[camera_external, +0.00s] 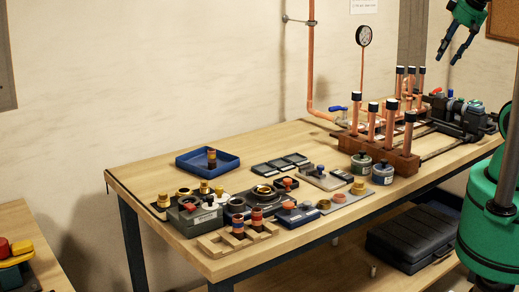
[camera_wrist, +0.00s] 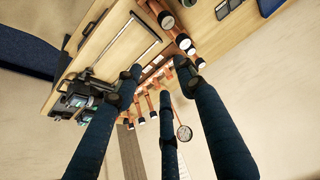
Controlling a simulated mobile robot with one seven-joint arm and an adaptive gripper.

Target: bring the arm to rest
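My gripper (camera_external: 446,59) is raised at the upper right of the external view, above the far end of the workbench (camera_external: 145,182). Its fingers point down and to the left, are spread apart and hold nothing. In the wrist view my gripper (camera_wrist: 165,76) shows three dark fingers standing apart with no object between them. The copper tubes (camera_external: 391,118) with black caps stand in a brown block (camera_external: 375,152) below and left of my gripper, clear of it. My green arm fills the right edge of the external view.
A dark vise-like fixture (camera_external: 462,114) sits at the bench's far right. A pressure gauge (camera_external: 363,36) rises on a copper pipe near the wall. A blue tray (camera_external: 207,162) and several small parts cover the near bench. A black case (camera_external: 408,240) lies on the lower shelf.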

